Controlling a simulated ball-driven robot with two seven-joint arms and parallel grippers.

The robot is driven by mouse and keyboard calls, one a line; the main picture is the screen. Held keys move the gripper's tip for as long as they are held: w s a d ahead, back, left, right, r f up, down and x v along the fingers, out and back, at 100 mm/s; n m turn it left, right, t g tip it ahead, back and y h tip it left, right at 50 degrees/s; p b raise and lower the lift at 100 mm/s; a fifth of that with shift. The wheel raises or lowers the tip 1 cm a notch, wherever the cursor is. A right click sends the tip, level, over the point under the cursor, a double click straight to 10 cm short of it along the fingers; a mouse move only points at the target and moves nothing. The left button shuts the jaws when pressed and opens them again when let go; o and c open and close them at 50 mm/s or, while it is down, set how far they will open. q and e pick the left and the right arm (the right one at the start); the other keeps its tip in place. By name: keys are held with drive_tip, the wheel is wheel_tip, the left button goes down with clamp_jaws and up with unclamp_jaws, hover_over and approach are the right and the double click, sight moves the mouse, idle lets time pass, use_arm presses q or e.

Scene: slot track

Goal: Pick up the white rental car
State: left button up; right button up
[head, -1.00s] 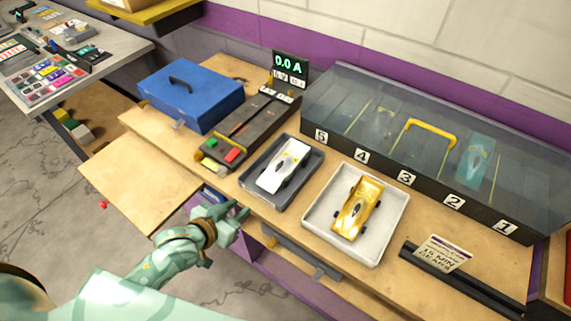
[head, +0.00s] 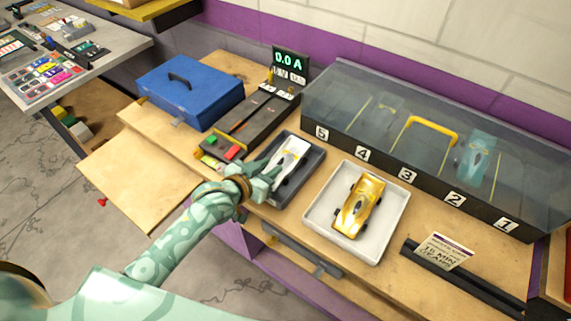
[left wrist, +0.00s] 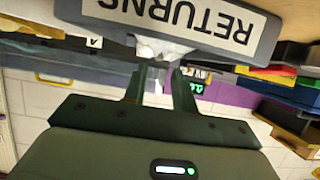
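The white car (head: 292,153) with yellow marks lies in a dark grey tray (head: 286,198) on the workbench. In the left wrist view the tray's front wall (left wrist: 180,22) reads RETURNS, upside down, and part of the white car (left wrist: 165,50) shows just beyond the fingertips. My left gripper (head: 268,174) is at the tray's near left side, by the near end of the car. Its two fingers (left wrist: 160,75) are apart with nothing clearly held between them. My arm and hand hide the tray's near left corner. My right gripper is not in view.
A gold car (head: 356,206) lies in a white tray (head: 325,237) to the right. A glass case (head: 330,100) with numbered bays stands behind. A blue box (head: 190,92) and a test track (head: 250,128) with a 0.0 A display (head: 289,63) are to the left.

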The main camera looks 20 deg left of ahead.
sight(282, 160)
use_arm(q)
drive_tip(key=b+x, duration=0.1)
drive_tip(key=x, duration=0.4)
drive_tip(key=shift+w+d+r, duration=0.1)
drive_tip(key=shift+w+d, duration=0.05)
drive_tip(key=shift+d, duration=0.05)
drive_tip(key=shift+r, duration=0.1)
clamp_jaws()
